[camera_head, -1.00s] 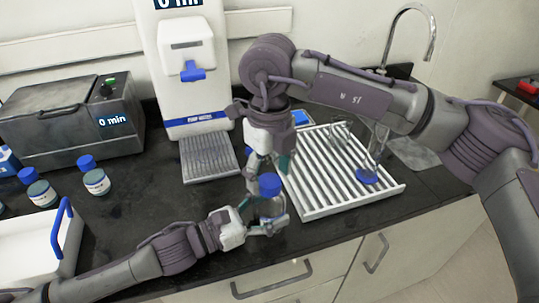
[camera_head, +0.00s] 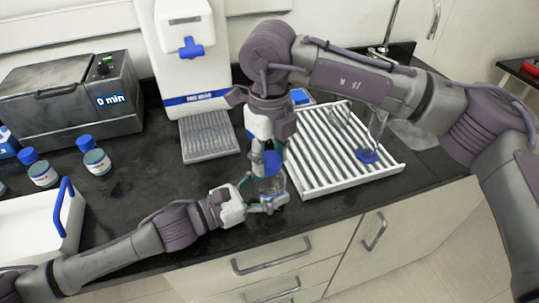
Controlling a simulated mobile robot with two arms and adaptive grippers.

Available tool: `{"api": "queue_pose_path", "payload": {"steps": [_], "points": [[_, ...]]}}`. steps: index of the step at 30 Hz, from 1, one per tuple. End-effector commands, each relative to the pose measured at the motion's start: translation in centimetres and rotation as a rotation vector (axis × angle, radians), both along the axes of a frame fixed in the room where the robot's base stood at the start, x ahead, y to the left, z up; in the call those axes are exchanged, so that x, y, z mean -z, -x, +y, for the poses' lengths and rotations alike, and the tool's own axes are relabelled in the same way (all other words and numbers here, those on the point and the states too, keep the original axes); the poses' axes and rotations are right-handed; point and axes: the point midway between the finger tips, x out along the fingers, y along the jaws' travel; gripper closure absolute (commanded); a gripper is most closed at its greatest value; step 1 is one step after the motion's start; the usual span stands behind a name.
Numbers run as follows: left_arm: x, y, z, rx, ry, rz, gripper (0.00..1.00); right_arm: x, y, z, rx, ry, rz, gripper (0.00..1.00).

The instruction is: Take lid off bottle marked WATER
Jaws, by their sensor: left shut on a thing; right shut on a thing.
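A clear bottle (camera_head: 270,185) with a blue lid (camera_head: 271,163) stands upright near the counter's front edge, left of the drying rack. Its label cannot be read here. My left gripper (camera_head: 268,203) comes in from the left and is shut around the bottle's lower body. My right gripper (camera_head: 268,156) points down from above and is shut on the blue lid, its fingers on either side. The lid looks to be at the top of the bottle; whether it is loose cannot be told. The fingers hide parts of both.
A white slatted drying rack (camera_head: 374,183) with glassware stands close on the right. A white dispenser (camera_head: 189,62) with a grey drip tray (camera_head: 208,136) is behind. Blue-capped bottles (camera_head: 95,158), a grey bath (camera_head: 70,102) and a white box with a blue handle (camera_head: 62,215) are at left.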

Motion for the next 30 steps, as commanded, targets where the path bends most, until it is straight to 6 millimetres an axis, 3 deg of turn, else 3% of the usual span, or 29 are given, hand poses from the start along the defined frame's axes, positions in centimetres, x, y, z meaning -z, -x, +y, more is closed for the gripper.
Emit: {"api": "queue_pose_path", "payload": {"steps": [13,30], "points": [[0.00,0.02,0.00,0.001,0.000,0.000,1.00,-0.07,-0.08,-0.05,-0.760,0.001,-0.001,0.97],[0.01,0.02,0.00,0.000,0.000,0.000,1.00,-0.08,-0.10,-0.05,-0.791,0.002,-0.001,0.97]]}}
